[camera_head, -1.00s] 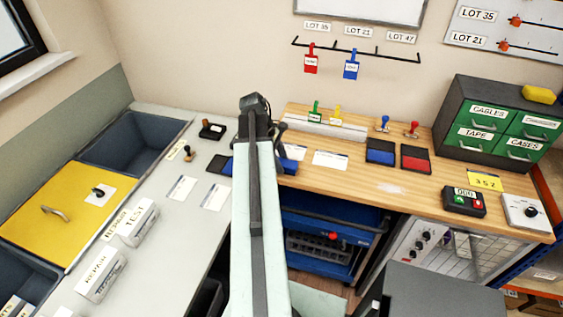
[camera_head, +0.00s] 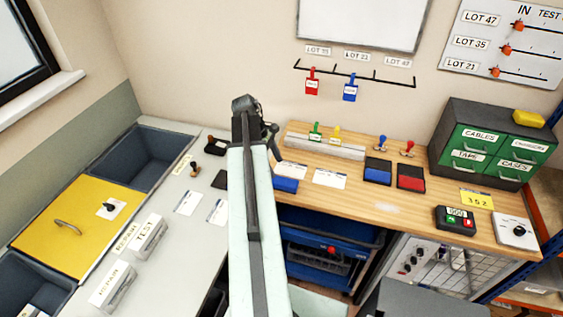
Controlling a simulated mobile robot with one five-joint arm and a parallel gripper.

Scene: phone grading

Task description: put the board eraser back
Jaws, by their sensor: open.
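My gripper (camera_head: 272,142) shows only partly, as dark fingers at the far end of my pale arm, over the back left of the wooden bench (camera_head: 400,208). It is open, and I see nothing held in it. I cannot say for sure which thing is the board eraser. A yellow block (camera_head: 528,118) on top of the green drawer cabinet (camera_head: 448,128) is one likely shape, well right of my gripper. A blue block (camera_head: 285,184) lies on the bench's front left edge, partly behind my arm. The whiteboard (camera_head: 362,22) is on the back wall.
Ink pads (camera_head: 410,178), stamps and labels lie on the bench. A hook rail (camera_head: 355,76) with red and blue tags is on the wall above. The grey left counter (camera_head: 180,222) holds bins, a yellow lid (camera_head: 70,220) and cards. My arm hides the corner between counters.

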